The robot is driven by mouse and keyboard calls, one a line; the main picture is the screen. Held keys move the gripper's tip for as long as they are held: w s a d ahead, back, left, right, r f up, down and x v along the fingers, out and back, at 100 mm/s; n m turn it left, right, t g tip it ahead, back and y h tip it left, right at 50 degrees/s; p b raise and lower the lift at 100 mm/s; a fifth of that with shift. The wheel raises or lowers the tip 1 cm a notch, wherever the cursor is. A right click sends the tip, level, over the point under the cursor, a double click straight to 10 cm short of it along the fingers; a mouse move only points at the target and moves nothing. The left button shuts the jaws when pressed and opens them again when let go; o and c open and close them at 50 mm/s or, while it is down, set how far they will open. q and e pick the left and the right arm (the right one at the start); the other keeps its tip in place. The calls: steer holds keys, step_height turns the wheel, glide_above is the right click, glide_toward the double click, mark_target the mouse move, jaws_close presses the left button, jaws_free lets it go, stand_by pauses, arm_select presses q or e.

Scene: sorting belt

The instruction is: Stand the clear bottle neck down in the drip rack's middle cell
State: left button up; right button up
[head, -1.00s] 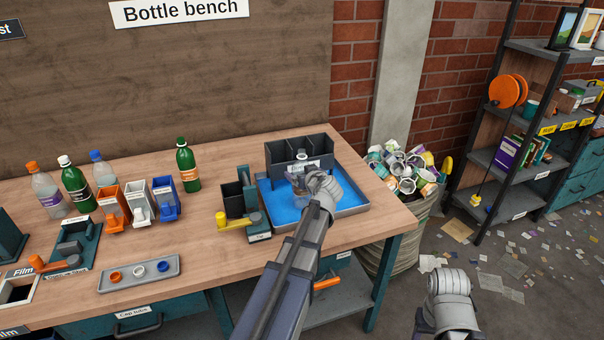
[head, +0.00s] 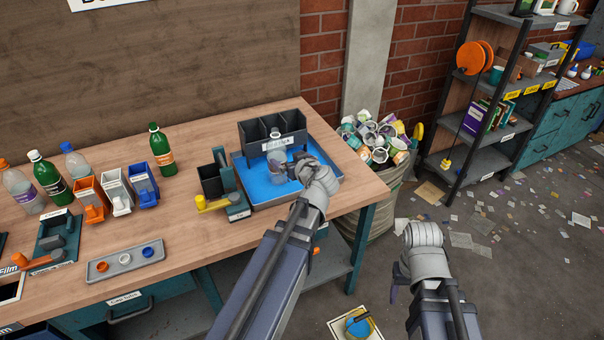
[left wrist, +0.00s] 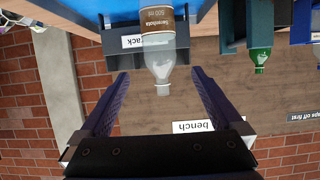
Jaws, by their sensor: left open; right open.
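The clear bottle (head: 277,172), with a brown label (left wrist: 157,18), is in front of the dark drip rack (head: 272,132), over the blue tray. In the left wrist view, which is upside down, the bottle (left wrist: 160,55) appears neck up, in front of the rack. My left gripper (head: 302,170) is open, close to the right of the bottle in the head view. In the left wrist view the bottle lies ahead of the gap between the spread fingers. My right gripper (head: 398,285) is open and empty, off the bench's right side.
The blue tray's grey rim (head: 330,188) surrounds the rack area. A device with a yellow handle (head: 212,203) stands to its left. Green bottles (head: 161,150) and several coloured bins (head: 141,184) are further left. A full sack (head: 372,200) stands beyond the bench's right edge.

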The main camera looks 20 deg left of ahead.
arm_select(q)
steer(key=s+d+f+m+g+h, duration=0.3)
steer(key=s+d, duration=0.3)
steer(key=d, duration=0.3)
steer(key=s+d+f+m+g+h, duration=0.3)
steer(key=s+d+f+m, duration=0.2)
steer(key=d, duration=0.5)
steer(key=s+d+f+m+g+h+p, duration=0.1)
steer(key=s+d+f+m+g+h, duration=0.2)
steer(key=s+d, duration=0.6)
steer(key=d+f+m, duration=0.1)
steer(key=m, duration=0.1)
steer(key=shift+s+f+m, duration=0.15)
steer(key=shift+s+m, duration=0.05)
steer(key=shift+m, duration=0.1)
